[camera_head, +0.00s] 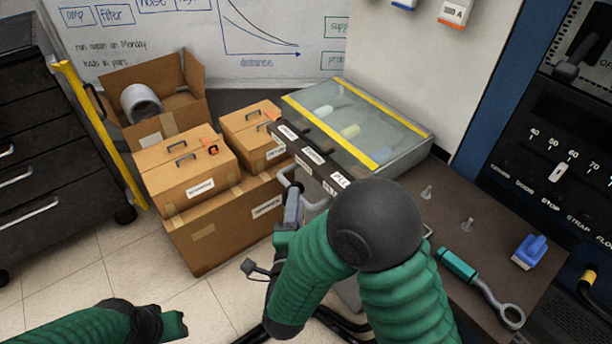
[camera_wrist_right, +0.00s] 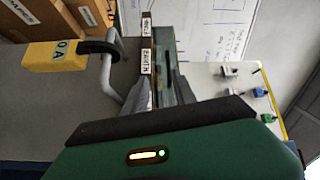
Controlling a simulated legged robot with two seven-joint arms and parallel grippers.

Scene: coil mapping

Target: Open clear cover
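The clear cover (camera_head: 345,122) lies closed over a shallow grey case with yellow strips on the dark table. Small items show through it. A pale grey bent handle (camera_head: 312,205) stands at its near left corner, below the dark labelled front strip (camera_head: 305,155). My right gripper (camera_head: 291,205) is at this handle. In the right wrist view, its two fingers (camera_wrist_right: 163,95) are apart, with the handle (camera_wrist_right: 112,80) beside the left finger. I cannot tell whether they touch. My left gripper (camera_head: 168,325) is low at the left, away from the case, its fingers unclear.
Cardboard boxes (camera_head: 205,230) stand left of the case. A dark control panel (camera_head: 560,150) rises at right. A yellow tag (camera_wrist_right: 55,55) shows in the wrist view.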

